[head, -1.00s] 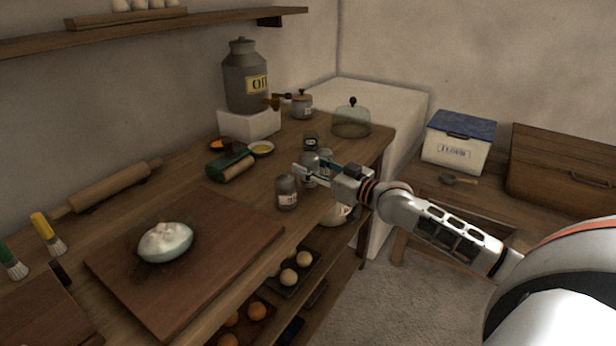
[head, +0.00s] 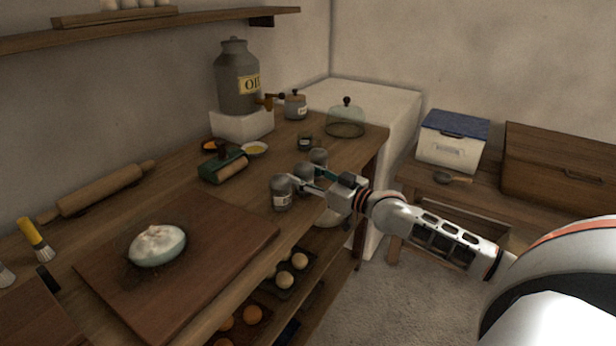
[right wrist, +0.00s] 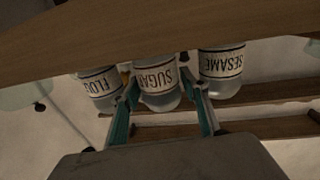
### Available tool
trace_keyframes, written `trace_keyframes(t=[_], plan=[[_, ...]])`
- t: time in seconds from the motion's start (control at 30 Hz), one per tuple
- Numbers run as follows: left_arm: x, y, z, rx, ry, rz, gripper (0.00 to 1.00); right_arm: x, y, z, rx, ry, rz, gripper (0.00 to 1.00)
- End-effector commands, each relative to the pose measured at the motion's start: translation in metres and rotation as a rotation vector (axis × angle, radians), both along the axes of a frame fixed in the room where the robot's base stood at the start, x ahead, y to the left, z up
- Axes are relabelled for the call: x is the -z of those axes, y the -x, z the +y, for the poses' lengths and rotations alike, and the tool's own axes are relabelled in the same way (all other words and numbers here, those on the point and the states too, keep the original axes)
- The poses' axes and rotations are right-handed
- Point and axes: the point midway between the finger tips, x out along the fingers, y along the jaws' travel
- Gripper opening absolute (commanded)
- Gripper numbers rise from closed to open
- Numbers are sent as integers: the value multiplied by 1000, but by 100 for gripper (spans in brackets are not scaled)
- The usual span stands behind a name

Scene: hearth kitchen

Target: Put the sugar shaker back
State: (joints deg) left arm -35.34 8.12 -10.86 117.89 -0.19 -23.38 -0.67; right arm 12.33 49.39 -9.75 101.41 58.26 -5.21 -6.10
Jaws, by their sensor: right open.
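The sugar shaker (right wrist: 157,82) is a clear glass jar with a white SUGAR label, the middle of three shakers in the right wrist view. In the head view it (head: 303,173) stands near the worktop's right edge, partly hidden by my gripper. My right gripper (right wrist: 163,92) is open, its teal-lined fingers on either side of the sugar shaker. It also shows in the head view (head: 308,180), reaching in from the right. Whether a finger touches the glass I cannot tell. The sesame shaker (right wrist: 222,72) and flour shaker (right wrist: 100,88) flank it closely. My left gripper is out of view.
A small dark-lidded jar (head: 305,142) and a glass dome (head: 345,122) stand behind the shakers. A board (head: 200,245) with a bowl (head: 157,245) is in front. Eggs sit on the lower shelf.

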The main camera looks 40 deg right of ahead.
Motion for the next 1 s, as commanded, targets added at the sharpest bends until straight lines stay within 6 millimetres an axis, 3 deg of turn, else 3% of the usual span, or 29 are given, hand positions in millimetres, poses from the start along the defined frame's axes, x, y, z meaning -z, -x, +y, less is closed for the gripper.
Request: trace_keyframes(t=[0.17,0.7,1.0], plan=[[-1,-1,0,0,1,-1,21,-4,8,-2,0,1,0,44],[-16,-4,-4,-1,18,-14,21,-4,78,-22,0,0,1,44],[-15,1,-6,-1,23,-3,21,-3,107,-30,0,0,1,44]])
